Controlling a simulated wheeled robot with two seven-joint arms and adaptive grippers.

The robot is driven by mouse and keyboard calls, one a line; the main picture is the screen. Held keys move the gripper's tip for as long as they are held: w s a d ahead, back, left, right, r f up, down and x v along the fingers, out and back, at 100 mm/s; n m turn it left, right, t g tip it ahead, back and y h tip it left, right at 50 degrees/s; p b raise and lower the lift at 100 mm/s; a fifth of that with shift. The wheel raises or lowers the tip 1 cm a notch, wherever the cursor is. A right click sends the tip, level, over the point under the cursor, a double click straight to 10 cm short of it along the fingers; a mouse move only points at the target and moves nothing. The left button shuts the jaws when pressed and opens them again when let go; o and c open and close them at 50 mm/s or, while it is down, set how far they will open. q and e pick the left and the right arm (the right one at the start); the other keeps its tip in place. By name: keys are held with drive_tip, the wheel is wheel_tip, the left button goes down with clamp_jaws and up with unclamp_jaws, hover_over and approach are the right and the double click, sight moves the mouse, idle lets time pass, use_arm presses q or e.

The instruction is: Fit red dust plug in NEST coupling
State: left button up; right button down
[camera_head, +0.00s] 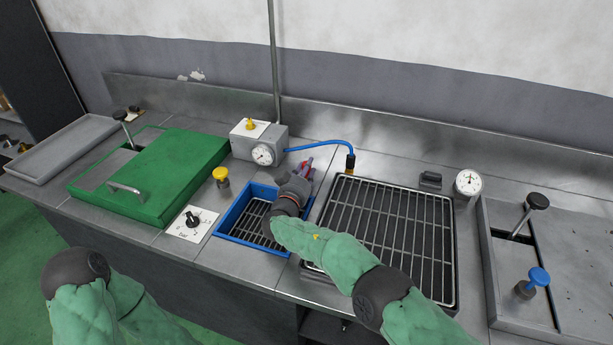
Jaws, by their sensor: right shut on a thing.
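My right gripper (304,173) reaches in from the lower right over the far right corner of a blue-rimmed tray (224,222) with a dark grate. It is shut on a small red thing (307,167), which looks like the red dust plug; the fingers hide most of it. No label marks the NEST coupling, so I cannot tell which part it is. A dark and brass fitting (350,163) ends the blue hose, right of the gripper. My left arm shows at the lower left, but its gripper is out of view.
A gauge box (262,148) stands behind the blue tray. A green lid (160,172) lies left, near a yellow knob (221,176). A large drain grate (393,225) lies right. A blue knob (538,277) and black-topped lever (536,202) rise at far right.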

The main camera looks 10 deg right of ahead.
drive_tip(key=shift+f, duration=0.2)
idle(0.3)
drive_tip(key=c, duration=0.8)
unclamp_jaws()
drive_tip(key=shift+c, duration=0.2)
clamp_jaws()
unclamp_jaws()
drive_tip(key=shift+s+a, duration=0.1)
drive_tip(key=shift+s, duration=0.05)
drive_tip(key=v, duration=1.1)
drive_tip(key=shift+s+a+f, duration=0.1)
drive_tip(key=shift+s+a, duration=0.15)
drive_tip(key=shift+s, duration=0.1)
